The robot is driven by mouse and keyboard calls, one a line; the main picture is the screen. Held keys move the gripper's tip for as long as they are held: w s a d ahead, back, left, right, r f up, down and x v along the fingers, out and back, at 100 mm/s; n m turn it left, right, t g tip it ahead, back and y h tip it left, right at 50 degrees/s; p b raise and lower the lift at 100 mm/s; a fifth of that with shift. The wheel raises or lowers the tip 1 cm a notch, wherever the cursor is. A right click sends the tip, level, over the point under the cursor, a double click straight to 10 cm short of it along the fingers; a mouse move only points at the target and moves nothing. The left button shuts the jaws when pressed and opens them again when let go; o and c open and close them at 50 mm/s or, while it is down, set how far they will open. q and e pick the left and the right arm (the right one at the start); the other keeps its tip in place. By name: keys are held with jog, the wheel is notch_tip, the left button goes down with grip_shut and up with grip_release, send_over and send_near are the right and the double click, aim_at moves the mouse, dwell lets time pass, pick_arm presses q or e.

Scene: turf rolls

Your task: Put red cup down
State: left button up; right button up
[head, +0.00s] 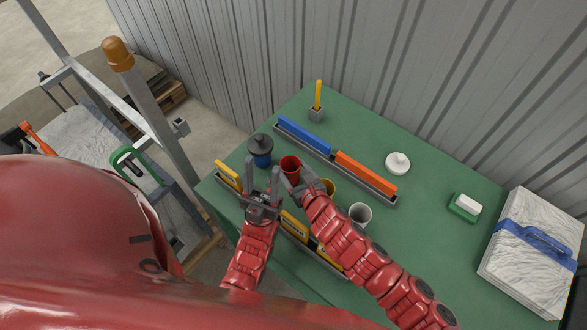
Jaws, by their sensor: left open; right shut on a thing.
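The red cup (291,164) is upright at the left part of the green table (420,180). My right gripper (293,176) is shut on the cup at its near side. I cannot tell whether the cup's base touches the table; the gripper hides its lower part. My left gripper (263,170) is open and empty, just left of the cup, with its fingers pointing away from me.
A blue cup with a dark lid (261,158) stands left of the red cup. Behind is a rail with a blue block (305,135) and an orange block (366,175). A yellow cup (327,187) and white cup (360,214) stand to the right. Free table lies farther right.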

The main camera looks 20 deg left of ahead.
jog(key=shift+f, duration=0.15)
jog(key=o, duration=1.4)
jog(key=v, duration=1.2)
jog(key=shift+w, duration=0.1)
